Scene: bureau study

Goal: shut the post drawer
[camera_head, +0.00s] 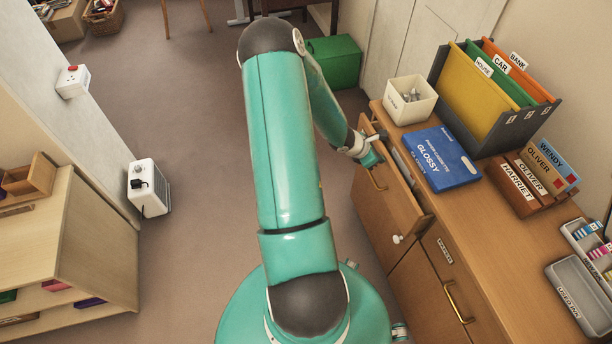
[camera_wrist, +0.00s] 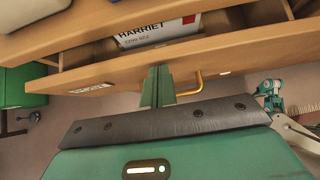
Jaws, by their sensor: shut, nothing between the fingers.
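The open drawer (camera_head: 398,207) sticks out from the wooden bureau (camera_head: 500,240) in the head view, with something flat inside. In the wrist view its wooden front (camera_wrist: 230,62) crosses the picture, with a brass handle (camera_wrist: 198,82) and a small label (camera_wrist: 90,88) too small to read. An envelope marked HARRIET (camera_wrist: 158,34) lies inside. My gripper (camera_head: 373,158) is at the far part of the drawer front. Nothing is held.
On the bureau top stand a white bin (camera_head: 409,105), a blue GLOSSY box (camera_head: 440,160), a folder rack (camera_head: 480,90), a named letter rack (camera_head: 530,185) and grey trays (camera_head: 580,290). A green box (camera_head: 335,62) is on the floor behind.

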